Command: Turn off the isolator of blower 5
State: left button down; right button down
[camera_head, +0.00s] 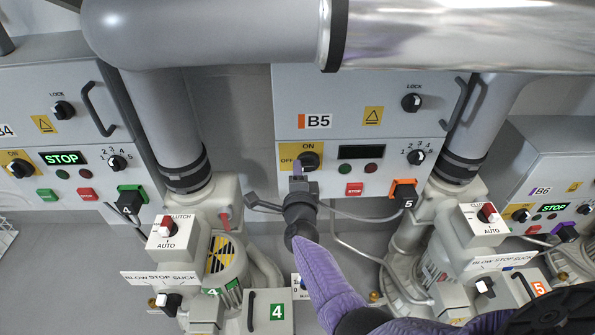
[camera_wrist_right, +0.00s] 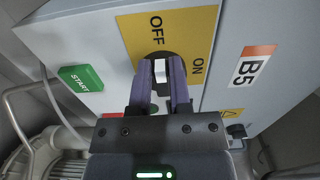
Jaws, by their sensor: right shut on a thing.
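The isolator of blower 5 is a black rotary knob (camera_head: 311,160) on a yellow ON/OFF plate (camera_wrist_right: 186,27), low left on the B5 cabinet (camera_head: 290,90). In the head view, ON is above the knob and OFF is to its left. My right gripper (camera_head: 297,170) reaches up from below. In the wrist view, its two purple fingers (camera_wrist_right: 160,72) are shut on the knob from either side. The knob's white mark shows between them and lines up with OFF. The fingers hide part of the knob. My left gripper is not in view.
The B5 display (camera_head: 361,152) is dark, while the display on the left cabinet (camera_head: 62,158) reads STOP. A red stop button (camera_head: 354,189), a selector (camera_head: 416,157) and a LOCK knob (camera_head: 411,102) are on the B5 cabinet. Large pipes (camera_head: 440,40) cross above; a cable hangs below.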

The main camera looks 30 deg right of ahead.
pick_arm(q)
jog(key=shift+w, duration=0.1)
pick_arm(e)
jog(key=shift+f, duration=0.15)
jog(key=c, duration=0.6)
grip_release()
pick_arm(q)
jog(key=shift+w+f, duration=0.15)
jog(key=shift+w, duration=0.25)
pick_arm(e)
jog(key=shift+o, duration=0.2)
pick_arm(q)
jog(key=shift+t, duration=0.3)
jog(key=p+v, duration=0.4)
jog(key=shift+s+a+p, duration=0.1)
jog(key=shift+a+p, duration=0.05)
jog(key=shift+p, duration=0.15)
pick_arm(e)
jog(key=v, duration=1)
